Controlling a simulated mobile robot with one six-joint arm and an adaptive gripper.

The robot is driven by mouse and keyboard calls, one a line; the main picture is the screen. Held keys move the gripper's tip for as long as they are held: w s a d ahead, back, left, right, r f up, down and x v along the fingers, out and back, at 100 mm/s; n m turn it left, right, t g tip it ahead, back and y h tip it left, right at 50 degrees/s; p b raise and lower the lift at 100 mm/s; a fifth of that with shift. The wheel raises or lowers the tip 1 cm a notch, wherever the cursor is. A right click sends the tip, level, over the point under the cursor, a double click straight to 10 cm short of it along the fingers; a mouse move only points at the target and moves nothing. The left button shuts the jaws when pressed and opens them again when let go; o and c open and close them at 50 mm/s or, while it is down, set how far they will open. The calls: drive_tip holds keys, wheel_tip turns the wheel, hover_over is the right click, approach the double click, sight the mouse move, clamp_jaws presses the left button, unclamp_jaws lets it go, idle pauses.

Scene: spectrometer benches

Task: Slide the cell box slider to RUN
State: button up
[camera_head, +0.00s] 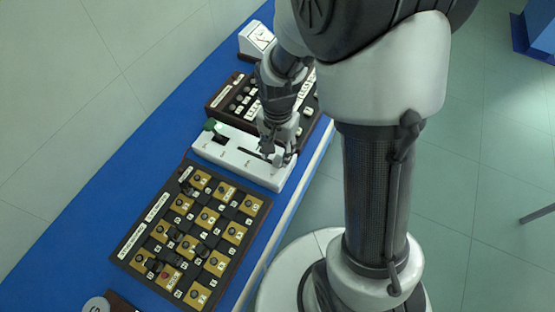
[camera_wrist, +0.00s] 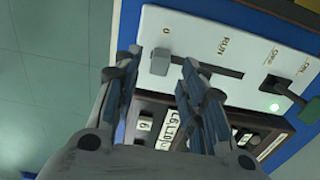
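The cell box (camera_head: 232,158) is a white box on the blue bench. Its face (camera_wrist: 190,22) shows in the wrist view with a dark slot (camera_wrist: 222,70). The grey slider knob (camera_wrist: 160,62) sits at the slot's left end, by the "0" mark; the "RUN" mark (camera_wrist: 223,48) is further right. My gripper (camera_wrist: 164,66) is open, with one finger on each side of the knob; I cannot tell whether either finger touches it. In the head view my gripper (camera_head: 275,152) is over the box's right end and partly hides the slot.
A green-tipped lever (camera_wrist: 298,102) and a lit lamp (camera_wrist: 274,106) are on the same box. A dark panel with buttons (camera_head: 232,98) stands behind it, and a gold-and-black switch panel (camera_head: 265,210) in front. A white meter (camera_head: 256,40) is at the far end.

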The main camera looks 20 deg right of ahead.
sight(278, 159)
drive_tip(key=shift+f+b, duration=0.45)
drive_tip(key=shift+f, duration=1.5)
drive_tip(key=shift+c, duration=0.3)
clamp_jaws()
